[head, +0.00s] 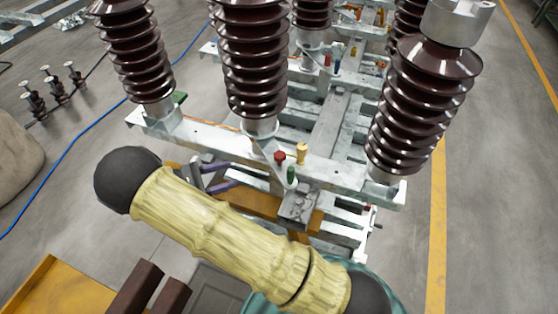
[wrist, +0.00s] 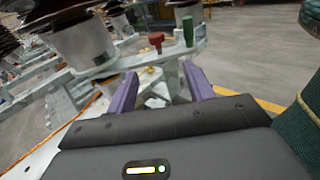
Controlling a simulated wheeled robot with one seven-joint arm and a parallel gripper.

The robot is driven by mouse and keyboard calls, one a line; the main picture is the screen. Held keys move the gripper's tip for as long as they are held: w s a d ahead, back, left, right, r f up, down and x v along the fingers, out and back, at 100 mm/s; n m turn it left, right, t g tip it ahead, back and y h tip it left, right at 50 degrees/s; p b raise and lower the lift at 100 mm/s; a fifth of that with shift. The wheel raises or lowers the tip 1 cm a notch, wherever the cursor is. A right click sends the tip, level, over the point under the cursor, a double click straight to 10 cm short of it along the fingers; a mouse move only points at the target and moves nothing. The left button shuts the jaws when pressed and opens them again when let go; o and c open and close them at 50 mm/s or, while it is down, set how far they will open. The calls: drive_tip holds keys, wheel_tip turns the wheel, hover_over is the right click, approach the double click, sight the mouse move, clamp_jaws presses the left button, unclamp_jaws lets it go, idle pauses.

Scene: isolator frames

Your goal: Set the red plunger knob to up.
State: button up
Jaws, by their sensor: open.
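The red plunger knob (head: 280,157) is a small mushroom-shaped knob on the pale metal frame, below the middle brown insulator in the head view. In the wrist view the red knob (wrist: 155,38) stands ahead, above the gap between my fingertips, with a short stem below its head. I cannot tell whether it is up or down. My gripper (head: 234,173) has purple fingers, to the left of the knob in the head view. In the wrist view my gripper (wrist: 160,70) is open, with nothing between its fingers and apart from the knob.
A green knob (head: 291,175) and a yellow knob (head: 302,153) stand close to the red one. Tall brown ribbed insulators (head: 250,65) rise from the frame (head: 335,172) around them. A grey box (head: 298,206) sits just in front. Open floor lies to the right.

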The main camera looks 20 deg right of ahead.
sight(280, 154)
drive_tip(key=shift+a+t+h, duration=0.3)
drive_tip(key=shift+a, duration=0.2)
drive_tip(key=w+d+p, duration=0.1)
drive_tip(key=d, duration=0.4)
drive_tip(key=w+d, duration=0.1)
drive_tip(key=d, duration=0.5)
drive_tip(key=d+p, duration=0.1)
drive_tip(key=d, duration=0.5)
drive_tip(key=shift+w+d+f+p, duration=0.1)
drive_tip(key=shift+w+d+p, duration=0.05)
drive_tip(key=shift+w+p, duration=0.2)
